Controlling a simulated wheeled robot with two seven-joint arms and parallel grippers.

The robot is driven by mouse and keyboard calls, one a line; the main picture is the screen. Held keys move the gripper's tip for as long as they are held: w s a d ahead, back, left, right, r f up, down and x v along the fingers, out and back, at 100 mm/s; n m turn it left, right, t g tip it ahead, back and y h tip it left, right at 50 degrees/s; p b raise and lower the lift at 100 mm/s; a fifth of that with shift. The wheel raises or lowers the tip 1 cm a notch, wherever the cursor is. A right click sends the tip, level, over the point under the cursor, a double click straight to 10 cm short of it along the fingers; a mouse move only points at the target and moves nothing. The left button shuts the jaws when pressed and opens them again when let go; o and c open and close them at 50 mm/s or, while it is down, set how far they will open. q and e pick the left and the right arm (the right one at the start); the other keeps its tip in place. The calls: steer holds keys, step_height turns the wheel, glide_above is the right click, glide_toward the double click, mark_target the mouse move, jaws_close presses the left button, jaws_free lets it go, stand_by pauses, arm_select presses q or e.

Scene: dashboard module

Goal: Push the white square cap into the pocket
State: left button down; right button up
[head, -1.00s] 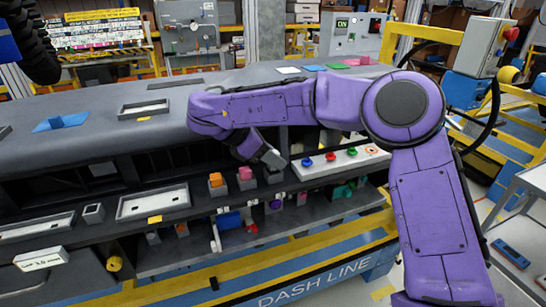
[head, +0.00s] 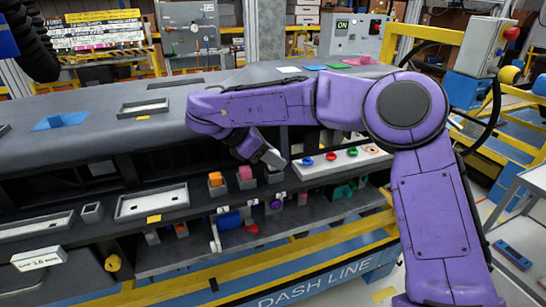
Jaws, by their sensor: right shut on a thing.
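My right gripper (head: 272,158) is at the front of the dashboard, just left of the white button panel. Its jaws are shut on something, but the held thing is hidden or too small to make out. I cannot pick out the white square cap or its pocket with certainty. A flat white piece (head: 289,69) lies on top of the dashboard at the back. My left gripper is not in view.
The white panel (head: 341,161) carries red, blue and green buttons close to the right gripper. White trays (head: 152,202) lie further left. A yellow rail (head: 190,292) runs below.

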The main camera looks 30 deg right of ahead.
steer(key=shift+b, duration=0.3)
stand_by(0.6)
steer(key=shift+f, duration=0.15)
steer(key=shift+f+b, duration=0.35)
steer(key=shift+b, duration=0.15)
steer(key=shift+f, duration=0.1)
steer(key=shift+r, duration=0.6)
steer(key=shift+s+d, duration=0.1)
